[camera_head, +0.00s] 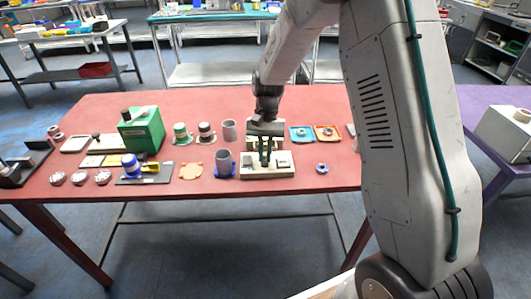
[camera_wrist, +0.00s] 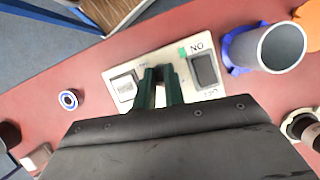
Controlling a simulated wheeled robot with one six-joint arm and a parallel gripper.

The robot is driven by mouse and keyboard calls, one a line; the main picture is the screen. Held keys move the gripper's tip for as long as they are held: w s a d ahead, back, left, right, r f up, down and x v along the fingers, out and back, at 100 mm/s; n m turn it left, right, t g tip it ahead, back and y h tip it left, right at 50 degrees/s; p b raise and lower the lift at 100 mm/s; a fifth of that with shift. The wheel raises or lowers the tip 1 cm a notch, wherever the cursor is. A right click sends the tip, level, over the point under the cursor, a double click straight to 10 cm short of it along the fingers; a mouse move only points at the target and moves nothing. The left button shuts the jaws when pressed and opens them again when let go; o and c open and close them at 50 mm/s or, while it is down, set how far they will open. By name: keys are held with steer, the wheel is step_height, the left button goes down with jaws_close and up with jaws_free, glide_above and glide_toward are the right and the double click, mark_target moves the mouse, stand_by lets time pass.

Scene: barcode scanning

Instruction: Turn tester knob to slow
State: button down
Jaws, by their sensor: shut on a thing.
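The tester is a cream panel (camera_head: 250,173) on the red table, below my gripper (camera_head: 266,157). In the wrist view the panel (camera_wrist: 117,73) carries a grey rocker switch (camera_wrist: 203,70) marked ON on the right and a pale square part (camera_wrist: 125,87) on the left. My gripper's green fingers (camera_wrist: 160,84) reach down to the panel between these two parts. They are shut on the knob, which they mostly hide. I cannot read the knob's setting or a slow mark.
A grey cup (camera_head: 225,162) on a blue base stands just left of the tester. A small blue-ringed part (camera_head: 322,168) lies to its right. Blue and orange trays (camera_head: 326,133) lie behind it. A green box (camera_head: 141,130) stands farther left. The table's front edge is close.

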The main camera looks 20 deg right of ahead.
steer(key=shift+w+n+h, duration=0.1)
steer(key=shift+n+h, duration=0.2)
steer(key=shift+n, duration=0.4)
steer(key=c, duration=1.5)
jaws_free()
steer(key=v, duration=0.7)
steer(key=shift+w+r, duration=0.15)
steer(key=shift+r, duration=0.2)
steer(key=shift+n, duration=0.3)
